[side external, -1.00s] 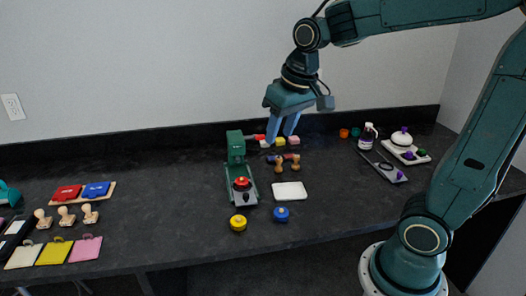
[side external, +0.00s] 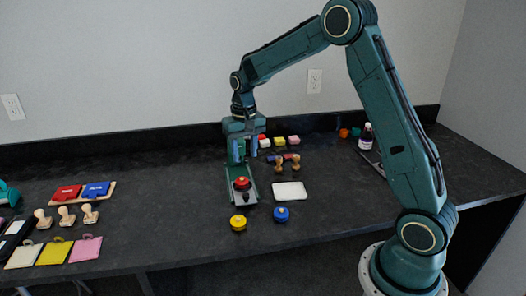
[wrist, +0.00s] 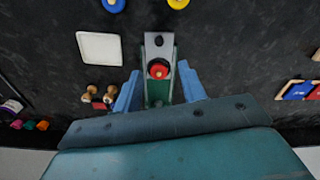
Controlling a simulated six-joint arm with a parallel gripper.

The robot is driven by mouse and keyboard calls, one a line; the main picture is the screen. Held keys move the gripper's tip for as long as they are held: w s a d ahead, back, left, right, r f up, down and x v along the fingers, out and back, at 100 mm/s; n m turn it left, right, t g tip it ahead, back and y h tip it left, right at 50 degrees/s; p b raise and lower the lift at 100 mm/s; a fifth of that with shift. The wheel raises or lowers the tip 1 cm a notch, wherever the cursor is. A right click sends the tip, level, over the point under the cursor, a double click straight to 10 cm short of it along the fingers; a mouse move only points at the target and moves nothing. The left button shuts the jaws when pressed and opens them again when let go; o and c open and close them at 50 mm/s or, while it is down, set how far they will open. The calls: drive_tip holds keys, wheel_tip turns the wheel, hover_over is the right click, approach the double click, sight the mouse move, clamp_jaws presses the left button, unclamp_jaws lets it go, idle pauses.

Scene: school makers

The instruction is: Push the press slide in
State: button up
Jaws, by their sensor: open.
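The green press (side external: 240,151) stands on the dark counter, its upper part largely hidden by my gripper. Its slide (side external: 245,197), a grey plate with a dark knob, sticks out at the front end of the green base, toward the counter's front edge. A red round piece (side external: 242,183) sits on the slide. In the wrist view the slide (wrist: 158,46) and the red piece (wrist: 158,69) lie between and beyond my fingers. My gripper (side external: 241,160) is open, pointing down, one blue finger on each side of the press column. I cannot tell whether the fingers touch it.
A white pad (side external: 290,191) and wooden-handled stamps (side external: 280,164) are right of the press. Yellow (side external: 238,222) and blue (side external: 281,214) round pieces lie near the front edge. Small ink pads (side external: 279,141) are behind.

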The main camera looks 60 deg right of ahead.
sight(246, 194)
drive_tip(key=shift+w+d+f, duration=0.2)
drive_tip(key=shift+f, duration=0.25)
drive_tip(key=shift+w+d+f, duration=0.15)
drive_tip(key=shift+w+f, duration=0.05)
drive_tip(key=shift+f, duration=0.2)
drive_tip(key=shift+f, duration=0.15)
wheel_tip(246, 194, down, 14)
drive_tip(key=shift+r, duration=0.25)
clamp_jaws()
